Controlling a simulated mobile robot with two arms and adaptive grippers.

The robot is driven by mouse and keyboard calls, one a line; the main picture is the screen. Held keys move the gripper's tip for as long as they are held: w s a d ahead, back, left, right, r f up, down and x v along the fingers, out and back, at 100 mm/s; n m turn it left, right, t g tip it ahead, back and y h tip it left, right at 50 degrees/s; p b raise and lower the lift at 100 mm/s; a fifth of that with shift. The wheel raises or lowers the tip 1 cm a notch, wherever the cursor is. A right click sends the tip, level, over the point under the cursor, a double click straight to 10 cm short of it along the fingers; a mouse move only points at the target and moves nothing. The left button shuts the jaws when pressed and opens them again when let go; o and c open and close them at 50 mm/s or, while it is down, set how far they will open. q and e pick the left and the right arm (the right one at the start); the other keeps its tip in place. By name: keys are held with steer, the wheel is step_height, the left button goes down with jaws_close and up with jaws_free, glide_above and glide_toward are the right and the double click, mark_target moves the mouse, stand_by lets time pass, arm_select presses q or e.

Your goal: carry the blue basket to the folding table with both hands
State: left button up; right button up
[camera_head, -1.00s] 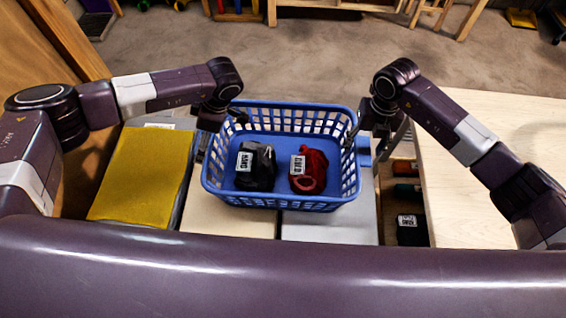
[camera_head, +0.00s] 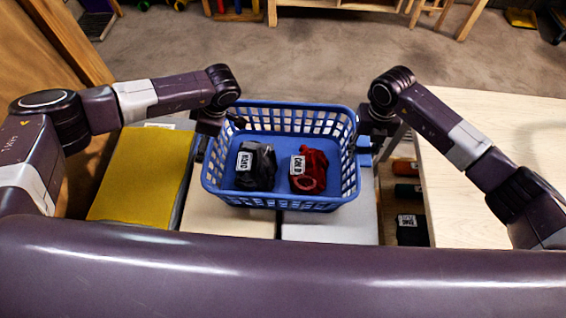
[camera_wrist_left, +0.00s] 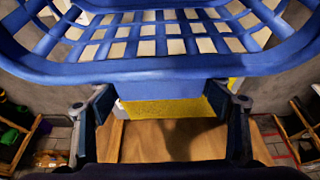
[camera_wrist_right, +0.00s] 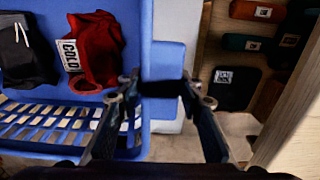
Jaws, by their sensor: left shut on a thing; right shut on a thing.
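The blue basket (camera_head: 283,201) is in the middle of the head view, upright, above pale tops. Whether it touches them I cannot tell. It holds a dark bundle (camera_head: 256,168) and a red bundle (camera_head: 311,175), each with a white label; the red one reads COLD in the right wrist view (camera_wrist_right: 95,45). My left gripper (camera_wrist_left: 160,98) is shut on the basket's left side, its fingers either side of a blue grip piece. My right gripper (camera_wrist_right: 160,90) is shut on the basket's right side; its fingertips are mostly hidden in the head view. A pale wooden tabletop (camera_head: 530,150), perhaps the folding table, is at right.
A yellow panel (camera_head: 145,180) lies left of the basket. A shelf with several labelled dark, red and green bundles, one a black bundle (camera_head: 411,229), is between basket and tabletop. Wooden furniture stands at the back; grey floor (camera_head: 300,65) beyond the basket is clear.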

arm_select(q)
steer(key=shift+c, duration=1.1)
arm_select(e)
jaws_close()
steer(key=shift+r, duration=0.1)
arm_select(q)
steer(key=shift+r, duration=0.15)
arm_select(e)
steer(key=shift+w, duration=0.1)
